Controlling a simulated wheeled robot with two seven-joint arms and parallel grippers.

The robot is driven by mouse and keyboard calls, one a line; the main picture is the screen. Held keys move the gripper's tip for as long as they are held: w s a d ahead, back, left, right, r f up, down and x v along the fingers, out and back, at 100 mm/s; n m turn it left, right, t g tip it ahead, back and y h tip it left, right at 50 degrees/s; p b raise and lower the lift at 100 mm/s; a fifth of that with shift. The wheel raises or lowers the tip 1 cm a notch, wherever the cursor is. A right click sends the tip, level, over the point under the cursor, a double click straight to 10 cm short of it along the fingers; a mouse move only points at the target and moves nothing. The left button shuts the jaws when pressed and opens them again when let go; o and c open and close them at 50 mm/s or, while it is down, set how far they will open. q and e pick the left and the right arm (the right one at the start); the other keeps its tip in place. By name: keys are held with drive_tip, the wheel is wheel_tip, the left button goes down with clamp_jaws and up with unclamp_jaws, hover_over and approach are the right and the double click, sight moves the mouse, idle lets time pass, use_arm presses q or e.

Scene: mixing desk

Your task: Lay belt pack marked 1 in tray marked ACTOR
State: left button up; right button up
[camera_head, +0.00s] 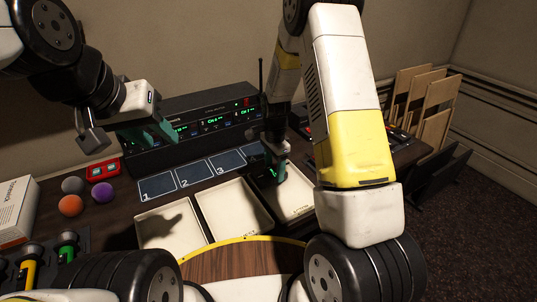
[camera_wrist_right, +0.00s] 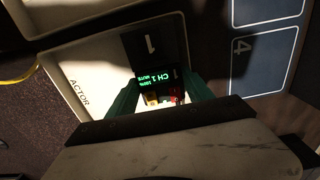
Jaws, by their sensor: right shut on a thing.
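The belt pack marked 1 (camera_wrist_right: 152,45) is dark, with a white 1 on its face and a lit green CH 1 display. My right gripper (camera_wrist_right: 162,84) is shut on it by the display end, between teal fingers. The pack is over the pale tray marked ACTOR (camera_wrist_right: 62,62); I cannot tell whether it touches the tray floor. In the head view, my right gripper (camera_head: 277,168) is at the rightmost visible tray (camera_head: 298,207), and the pack is mostly hidden there. My left gripper (camera_head: 155,132) is open and empty, above the desk in front of the rack.
Two more pale trays, left (camera_head: 165,230) and middle (camera_head: 232,208), stand beside it. Numbered blue pads (camera_head: 192,178) lie behind them. A rack with green displays (camera_head: 185,125) stands at the back. Coloured balls (camera_head: 71,205), a red device (camera_head: 103,170) and a white box (camera_head: 15,210) are left.

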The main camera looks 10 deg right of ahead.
drive_tip(key=shift+f, duration=0.55)
idle(0.4)
drive_tip(key=o, duration=1.6)
drive_tip(key=o, duration=0.3)
drive_tip(key=shift+r, duration=3.5)
